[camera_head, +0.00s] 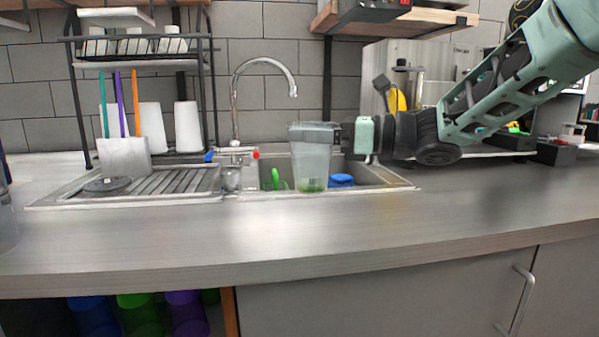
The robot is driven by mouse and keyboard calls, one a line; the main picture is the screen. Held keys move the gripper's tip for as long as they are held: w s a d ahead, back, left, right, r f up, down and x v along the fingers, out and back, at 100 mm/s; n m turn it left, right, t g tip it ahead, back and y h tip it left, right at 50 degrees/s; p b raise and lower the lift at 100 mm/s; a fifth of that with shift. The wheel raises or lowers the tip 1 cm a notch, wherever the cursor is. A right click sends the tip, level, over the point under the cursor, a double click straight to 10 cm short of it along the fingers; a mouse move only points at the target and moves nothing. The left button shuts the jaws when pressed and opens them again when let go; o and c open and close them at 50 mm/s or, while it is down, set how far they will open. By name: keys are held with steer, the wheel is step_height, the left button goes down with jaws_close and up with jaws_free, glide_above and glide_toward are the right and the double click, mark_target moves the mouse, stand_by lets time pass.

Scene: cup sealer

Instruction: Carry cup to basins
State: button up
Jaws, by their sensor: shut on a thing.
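A clear, tall cup (311,165) with a little green at its bottom is held upright by my gripper (314,133). My gripper is shut across the cup's upper part, reaching in from the right. In the picture the cup overlaps the open sink basin (381,179), which is set in the counter under the tap. I cannot tell whether the cup is over the basin or in front of it, nor how high it is. A green item (274,180) and a blue item (341,180) show in the basin to either side of the cup.
The curved tap (236,95) rises behind the basin. A ribbed drainboard (165,184) lies left, with a grey container (124,158) of coloured sticks. A black rack (140,62) stands behind. The counter front (300,234) is clear. A shelf (390,22) hangs above right.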

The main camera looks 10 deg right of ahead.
mark_target(311, 161)
steer(key=shift+f, duration=2.75)
steer(key=shift+f+b, duration=0.2)
steer(key=shift+b, duration=0.2)
steer(key=o, duration=1.3)
steer(key=shift+r, duration=0.1)
steer(key=shift+r+p, duration=0.25)
steer(key=shift+p, duration=0.2)
steer(key=b+v, duration=0.1)
steer(key=v, duration=1.1)
steer(key=shift+f, duration=0.2)
